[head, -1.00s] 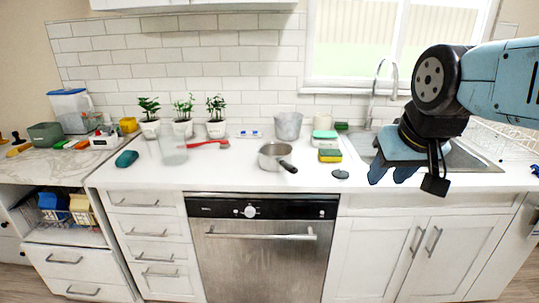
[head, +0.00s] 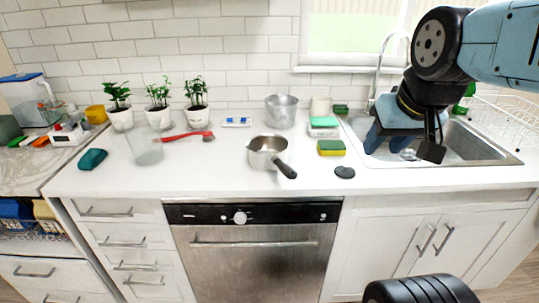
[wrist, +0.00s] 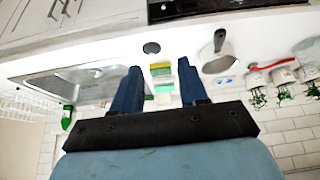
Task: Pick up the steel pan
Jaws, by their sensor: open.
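The steel pan (head: 268,150) stands upright on the white counter above the dishwasher, its black handle pointing to the front right. It also shows in the wrist view (wrist: 215,62), to the right of the fingers. My gripper (head: 392,140) is open and empty over the sink, well to the right of the pan. In the wrist view its two blue fingers (wrist: 158,80) stand apart with nothing held between them.
A yellow-green sponge (head: 331,148) and a dark round item (head: 344,172) lie right of the pan. A metal pot (head: 280,110) stands behind it. A red brush (head: 188,137), glass (head: 146,147) and potted plants (head: 158,115) are left. The sink (head: 470,145) is right.

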